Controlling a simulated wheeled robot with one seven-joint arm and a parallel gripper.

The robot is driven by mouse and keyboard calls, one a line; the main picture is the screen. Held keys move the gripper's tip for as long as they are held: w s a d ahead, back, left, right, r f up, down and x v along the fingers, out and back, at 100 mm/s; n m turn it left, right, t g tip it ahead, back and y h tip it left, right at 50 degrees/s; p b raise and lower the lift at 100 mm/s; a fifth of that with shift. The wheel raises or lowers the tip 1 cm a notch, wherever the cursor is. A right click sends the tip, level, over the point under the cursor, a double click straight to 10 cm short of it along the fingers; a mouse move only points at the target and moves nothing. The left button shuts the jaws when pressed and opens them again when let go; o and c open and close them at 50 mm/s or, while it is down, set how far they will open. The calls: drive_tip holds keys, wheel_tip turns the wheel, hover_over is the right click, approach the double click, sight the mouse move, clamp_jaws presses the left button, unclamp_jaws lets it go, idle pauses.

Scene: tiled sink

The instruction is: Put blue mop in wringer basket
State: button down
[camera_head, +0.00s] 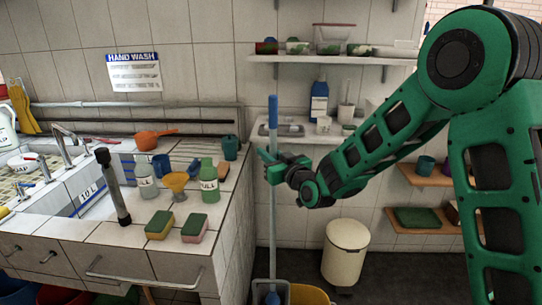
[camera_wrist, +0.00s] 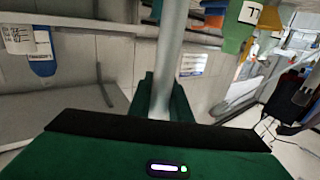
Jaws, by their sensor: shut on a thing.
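The blue mop shows in the head view as a long upright pole (camera_head: 272,200) with a blue top end, standing to the right of the tiled counter. My gripper (camera_head: 270,160) is shut on the pole in its upper part. In the wrist view the pale pole (camera_wrist: 170,55) runs up from between my gripper's fingers (camera_wrist: 163,98). The pole's lower end goes down to a grey-blue bucket part (camera_head: 270,290) beside a yellow bucket (camera_head: 310,294), at the bottom edge. The mop head is mostly hidden, so I cannot tell whether it is inside the basket.
A tiled counter (camera_head: 130,240) with a sink, bottles and sponges stands on the left. A cream bin (camera_head: 345,252) stands on the floor to the right. Wall shelves (camera_head: 330,60) hold bowls and bottles behind my arm.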

drive_tip(key=shift+f, duration=0.1)
drive_tip(key=c, duration=1.6)
unclamp_jaws()
drive_tip(key=shift+c, duration=0.2)
drive_tip(key=v, duration=1.2)
drive_tip(key=shift+s, duration=0.1)
